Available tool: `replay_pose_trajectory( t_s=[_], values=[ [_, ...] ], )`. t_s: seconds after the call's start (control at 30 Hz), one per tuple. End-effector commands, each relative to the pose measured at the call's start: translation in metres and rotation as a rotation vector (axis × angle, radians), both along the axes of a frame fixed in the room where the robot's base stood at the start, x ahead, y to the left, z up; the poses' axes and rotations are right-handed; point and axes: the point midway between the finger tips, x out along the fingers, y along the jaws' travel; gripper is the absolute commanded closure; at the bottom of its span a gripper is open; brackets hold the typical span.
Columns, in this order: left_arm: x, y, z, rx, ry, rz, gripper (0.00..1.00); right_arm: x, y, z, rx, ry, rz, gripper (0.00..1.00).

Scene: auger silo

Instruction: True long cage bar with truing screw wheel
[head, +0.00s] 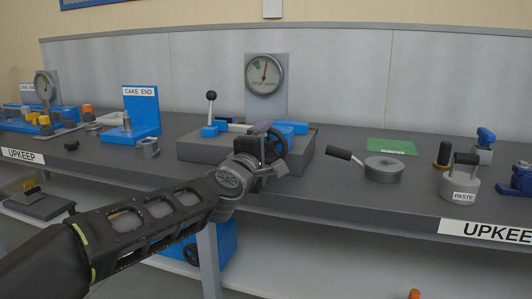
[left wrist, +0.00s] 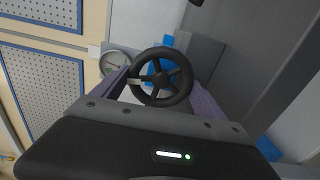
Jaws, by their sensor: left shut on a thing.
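The truing screw wheel is a black spoked handwheel (head: 273,146) at the front of a blue and grey truing fixture (head: 196,152) on the bench. My left gripper (head: 268,134) reaches the wheel from the front and is shut on it. In the left wrist view the wheel (left wrist: 161,77) sits between the two purple fingers. A pale bar (head: 238,127) lies across the fixture between blue blocks, partly hidden by my gripper. A round dial gauge (head: 264,74) with a red needle stands on a plate behind it. My right gripper is out of view.
A black-knobbed lever (head: 211,108) rises at the fixture's left. A blue "CAKE END" stand (head: 143,110) is further left. A pan with a black handle (head: 384,168), a green mat (head: 391,147) and a PASTE pot (head: 460,182) stand to the right.

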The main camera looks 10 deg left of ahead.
Motion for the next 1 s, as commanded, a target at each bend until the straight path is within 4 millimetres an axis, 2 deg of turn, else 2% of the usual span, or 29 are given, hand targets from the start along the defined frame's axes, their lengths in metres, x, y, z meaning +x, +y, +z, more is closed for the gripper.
replay_pose_trajectory(
  t_s=[0.3,0.73,0.77,0.97,1.0],
  values=[
    [0.0001,0.0004,-0.0018,-0.118,0.009,0.001,0.58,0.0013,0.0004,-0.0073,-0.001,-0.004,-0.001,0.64],
    [0.0002,0.0006,-0.0016,-0.13,0.01,0.001,0.58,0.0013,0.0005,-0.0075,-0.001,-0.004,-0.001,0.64],
    [0.0002,0.0006,-0.0016,-0.13,0.01,0.002,0.17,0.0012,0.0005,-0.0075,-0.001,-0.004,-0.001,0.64],
    [0.0002,0.0004,-0.0014,-0.129,0.009,0.001,0.0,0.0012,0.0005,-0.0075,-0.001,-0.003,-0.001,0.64],
    [0.0001,0.0003,-0.0013,-0.129,0.009,0.001,0.0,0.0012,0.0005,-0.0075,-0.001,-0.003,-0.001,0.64]
  ],
)
